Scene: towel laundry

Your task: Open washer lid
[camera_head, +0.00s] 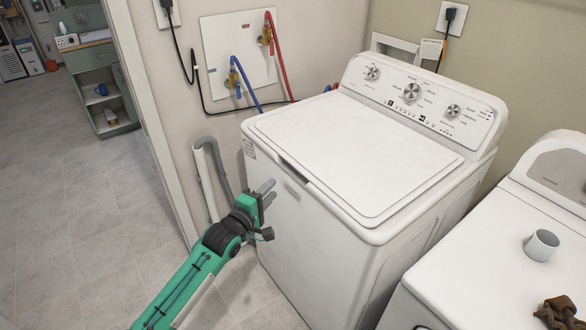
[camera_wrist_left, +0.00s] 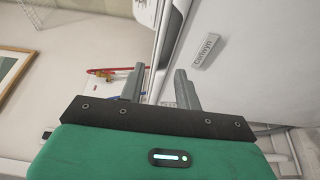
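The white top-loading washer (camera_head: 320,235) stands against the wall with its lid (camera_head: 355,155) down flat. A dark slot shows at the lid's front left edge. My left gripper (camera_head: 268,193) is beside the washer's front face, below the lid edge, with its two fingers apart. The left wrist view shows the two grey fingers (camera_wrist_left: 158,85) spread with nothing between them, and the washer front with its badge (camera_wrist_left: 207,52) to their right. I cannot tell whether a finger touches the washer. My right gripper is in neither view.
A second white machine (camera_head: 480,265) stands at the right, with a white cup (camera_head: 541,245) and a brown cloth (camera_head: 558,312) on top. A grey drain hose (camera_head: 213,165) and wall valves with blue and red hoses are behind the gripper. Open floor (camera_head: 80,220) lies left.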

